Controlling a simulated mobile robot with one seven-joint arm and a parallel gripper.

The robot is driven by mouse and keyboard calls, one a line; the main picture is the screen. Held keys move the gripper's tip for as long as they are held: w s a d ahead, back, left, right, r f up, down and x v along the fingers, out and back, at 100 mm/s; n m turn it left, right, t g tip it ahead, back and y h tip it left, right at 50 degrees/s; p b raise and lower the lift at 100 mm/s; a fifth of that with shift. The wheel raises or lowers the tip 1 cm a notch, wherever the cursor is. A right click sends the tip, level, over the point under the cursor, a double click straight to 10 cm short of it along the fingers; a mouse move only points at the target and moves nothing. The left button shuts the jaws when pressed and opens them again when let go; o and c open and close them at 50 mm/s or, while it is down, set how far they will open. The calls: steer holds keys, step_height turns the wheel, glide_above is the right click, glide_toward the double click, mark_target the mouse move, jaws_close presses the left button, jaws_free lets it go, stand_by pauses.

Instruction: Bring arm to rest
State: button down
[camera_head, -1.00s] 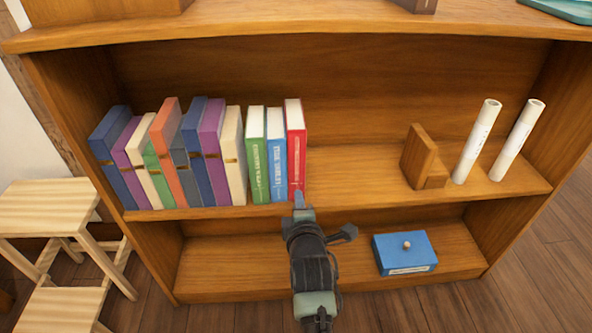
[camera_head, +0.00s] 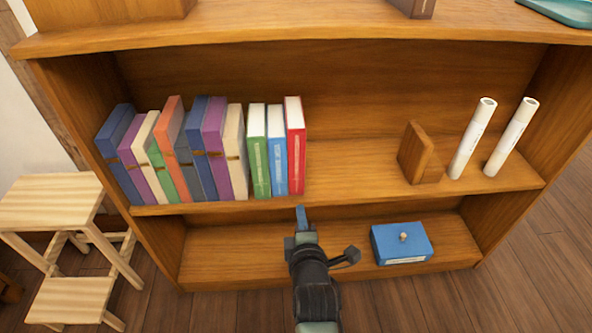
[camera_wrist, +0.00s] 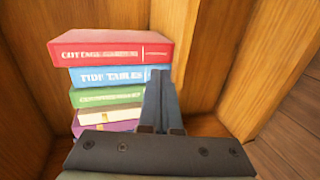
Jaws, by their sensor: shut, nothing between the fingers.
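My gripper (camera_head: 301,217) is shut and empty, in front of the bookcase just below the front edge of the middle shelf (camera_head: 350,190). In the wrist view its closed fingers (camera_wrist: 159,100) point toward the books. A red book (camera_head: 295,145) stands upright at the right end of the row, beside a blue book (camera_head: 277,150) and a green book (camera_head: 258,150). In the wrist view the red book (camera_wrist: 110,50) and the blue book (camera_wrist: 105,76) show their spine titles. A gap shows between my fingertips and the books in the head view.
A wooden bookend (camera_head: 415,153) and two white rolls (camera_head: 472,140) stand at the right on the middle shelf. A blue box (camera_head: 401,244) sits on the bottom shelf. A wooden step stool (camera_head: 55,200) stands at the left.

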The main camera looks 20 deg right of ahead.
steer(key=a+r+m+t, duration=0.2)
steer(key=a+r, duration=0.1)
steer(key=r, duration=0.9)
steer(key=w+a+r+m+t+y, duration=0.1)
steer(key=a+r+m+t, duration=0.2)
steer(key=r, duration=0.9)
steer(key=a+r+m+t, duration=0.2)
steer(key=a+r, duration=0.1)
steer(key=r, duration=0.9)
steer(key=s+a+r+m+t+y+p, duration=0.1)
steer(key=s+a+r+m+t+y, duration=0.2)
steer(key=s+r, duration=0.75)
steer(key=s+a+r+m+t+p, duration=0.1)
steer(key=s+a+r+m+t, duration=0.5)
steer(key=r, duration=0.7)
step_height(320, 180, up, 35)
steer(key=n+g+p, duration=0.1)
steer(key=g+p, duration=0.1)
steer(key=p, duration=3.3)
steer(key=shift+d+g, duration=0.3)
steer(key=shift+d, duration=0.1)
